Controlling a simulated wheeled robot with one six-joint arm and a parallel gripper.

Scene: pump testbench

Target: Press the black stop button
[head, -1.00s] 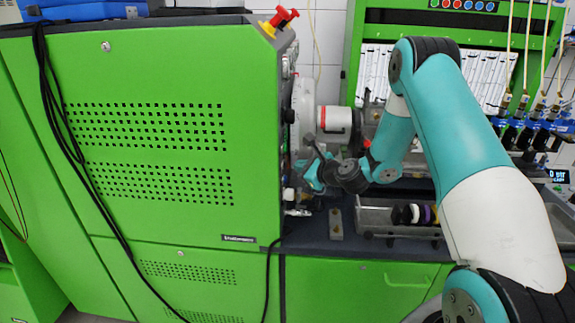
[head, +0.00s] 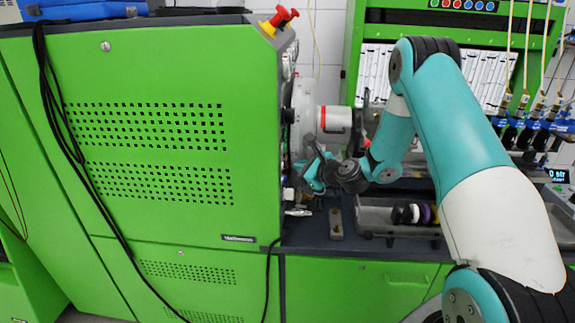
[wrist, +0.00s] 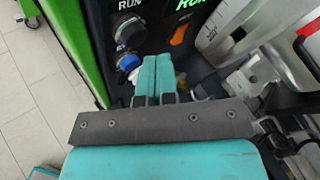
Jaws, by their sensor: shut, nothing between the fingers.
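My gripper (wrist: 155,78) is shut and empty, its two teal fingers together over the control panel in the wrist view. A dark round button (wrist: 131,28) under a white "RUN" label is up and left of the fingertips. A blue round fitting with a white rim (wrist: 129,60) is just left of the fingers. I cannot make out a black button marked stop; the fingers cover part of the panel. In the head view the panel faces away, and the wrist end of my arm is close beside the green cabinet's right edge.
An orange switch (wrist: 181,35) lies right of the fingertips. A silver metal part (wrist: 235,30) is further right. In the head view, the green cabinet (head: 180,80) carries a red-and-yellow emergency stop (head: 279,20). A grey tray (head: 380,228) sits on the dark bench.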

